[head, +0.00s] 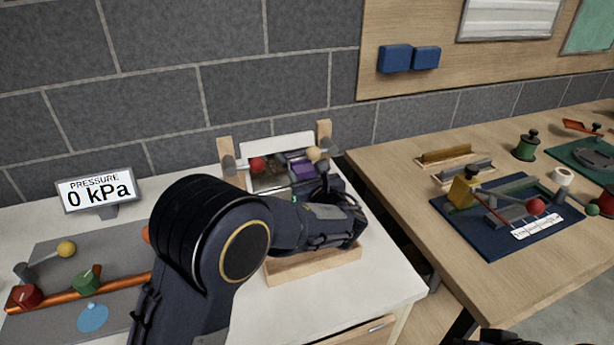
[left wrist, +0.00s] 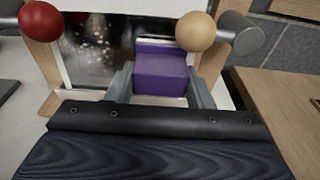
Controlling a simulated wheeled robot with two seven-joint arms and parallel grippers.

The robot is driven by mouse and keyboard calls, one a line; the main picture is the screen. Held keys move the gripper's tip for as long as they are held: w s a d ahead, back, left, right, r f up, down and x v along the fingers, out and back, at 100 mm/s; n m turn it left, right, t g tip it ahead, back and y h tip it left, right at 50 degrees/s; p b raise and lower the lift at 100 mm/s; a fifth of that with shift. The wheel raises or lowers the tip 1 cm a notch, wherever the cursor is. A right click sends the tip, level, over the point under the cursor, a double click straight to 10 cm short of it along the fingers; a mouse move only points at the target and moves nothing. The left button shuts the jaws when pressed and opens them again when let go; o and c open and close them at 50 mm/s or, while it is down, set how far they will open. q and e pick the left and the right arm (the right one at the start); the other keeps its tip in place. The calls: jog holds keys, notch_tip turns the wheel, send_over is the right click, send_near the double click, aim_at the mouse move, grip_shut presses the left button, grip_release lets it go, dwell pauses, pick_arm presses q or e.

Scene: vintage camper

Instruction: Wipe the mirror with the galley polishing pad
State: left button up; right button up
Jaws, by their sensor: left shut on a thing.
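The mirror (head: 268,179) stands between two wooden posts on the white counter, near the brick wall. It also shows in the left wrist view (left wrist: 98,48), with pale specks on its left and middle part. The purple polishing pad (left wrist: 160,76) is held between the two grey fingers of my left gripper (left wrist: 160,92). The pad is in front of the mirror's right part; I cannot tell whether it touches the glass. In the head view the pad (head: 302,169) shows just beyond my left gripper (head: 299,181). My left arm hides part of the stand.
A red ball (left wrist: 42,21) and a tan ball (left wrist: 195,32) flank the mirror, close to the pad. A pressure display (head: 97,190) and a grey board with an orange pipe (head: 120,290) lie left. A wooden table (head: 400,180) with several fixtures stands right.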

pick_arm(q)
jog(key=shift+s+a+b, duration=0.25)
jog(key=shift+s+a, duration=0.05)
jog(key=shift+a, duration=0.4)
jog(key=shift+s+a+b, duration=0.25)
jog(key=shift+a, duration=0.45)
jog(key=shift+s+a+b, duration=0.25)
jog(key=shift+a+b, duration=0.1)
jog(key=shift+a, duration=0.35)
jog(key=shift+s+a+b, duration=0.3)
jog(key=shift+a, duration=0.45)
jog(key=shift+s+a+b, duration=0.25)
jog(key=shift+a+b, duration=0.1)
jog(key=shift+a, duration=0.35)
jog(key=shift+s+a+b, duration=0.25)
jog(key=shift+s+a, duration=0.05)
jog(key=shift+a, duration=0.3)
jog(key=shift+s+a+b, duration=0.2)
jog(key=shift+s+a, duration=0.05)
jog(key=shift+a, duration=0.35)
jog(key=f+v, duration=0.1)
jog(key=v, duration=0.5)
jog(key=shift+s+d, duration=0.1)
jog(key=shift+d, duration=0.05)
jog(key=shift+f+v, duration=0.2)
jog(key=shift+v, duration=1.2)
